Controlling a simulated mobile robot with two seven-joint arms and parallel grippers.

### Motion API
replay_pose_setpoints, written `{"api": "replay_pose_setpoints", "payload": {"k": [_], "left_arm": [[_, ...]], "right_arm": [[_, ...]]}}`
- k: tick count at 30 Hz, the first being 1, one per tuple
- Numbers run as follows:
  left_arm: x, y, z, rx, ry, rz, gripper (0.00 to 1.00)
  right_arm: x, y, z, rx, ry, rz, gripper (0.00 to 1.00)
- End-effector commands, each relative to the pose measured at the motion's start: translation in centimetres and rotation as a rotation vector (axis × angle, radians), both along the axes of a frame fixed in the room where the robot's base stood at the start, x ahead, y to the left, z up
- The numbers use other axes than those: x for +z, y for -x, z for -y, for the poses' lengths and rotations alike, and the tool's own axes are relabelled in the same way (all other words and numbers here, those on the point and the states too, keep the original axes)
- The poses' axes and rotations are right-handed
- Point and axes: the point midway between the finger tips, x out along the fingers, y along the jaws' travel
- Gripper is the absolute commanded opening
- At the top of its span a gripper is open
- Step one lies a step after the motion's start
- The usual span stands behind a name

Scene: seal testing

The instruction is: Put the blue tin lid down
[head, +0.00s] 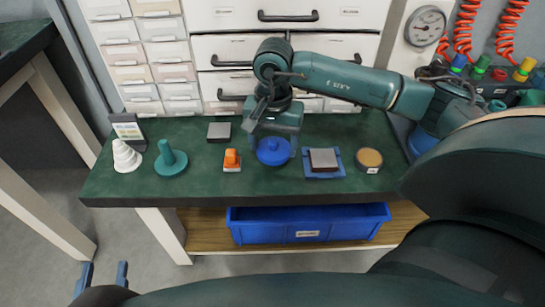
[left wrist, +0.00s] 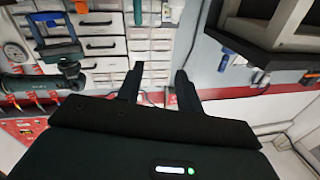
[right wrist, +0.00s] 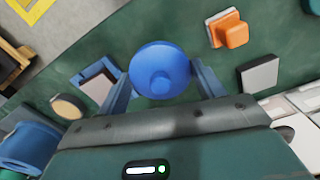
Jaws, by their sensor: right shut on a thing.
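The blue tin lid (head: 273,152) is round with a small knob on top. It is between the fingers of my right gripper (head: 273,148), over the front middle of the green bench top. In the right wrist view the lid (right wrist: 160,72) sits between the two blue fingers of that gripper (right wrist: 162,85), which is shut on it. I cannot tell whether the lid's underside touches the bench. My left gripper (head: 103,274) is at the lower left, away from the bench, open and empty. Its spread fingers also show in the left wrist view (left wrist: 160,85).
Left of the lid stands an orange block on a pale base (head: 232,160), with a grey block (head: 219,132) behind. Right are a blue-framed grey block (head: 323,160) and a round tan-topped tin (head: 369,159).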

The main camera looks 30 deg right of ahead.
Motion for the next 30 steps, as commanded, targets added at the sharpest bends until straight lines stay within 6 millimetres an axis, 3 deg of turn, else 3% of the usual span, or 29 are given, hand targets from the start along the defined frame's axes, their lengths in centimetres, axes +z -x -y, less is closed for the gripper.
{"api": "replay_pose_setpoints", "payload": {"k": [9, 20, 21, 30], "left_arm": [[-0.1, 0.2, 0.4, -0.021, 0.005, 0.067, 0.36], [-0.2, 0.2, 0.5, -0.024, 0.009, 0.077, 0.36], [-0.1, 0.2, 0.5, -0.025, 0.010, 0.080, 0.36], [0.1, 0.2, 0.6, -0.026, 0.011, 0.083, 0.36]], "right_arm": [[-3.8, 0.0, 0.0, 0.000, 0.000, -0.001, 0.46], [-4.2, 0.0, 0.0, 0.000, 0.000, 0.000, 0.46], [-4.3, 0.0, 0.0, 0.000, 0.000, 0.000, 0.69], [-4.1, 0.0, 0.0, 0.000, 0.000, 0.000, 0.89]]}}
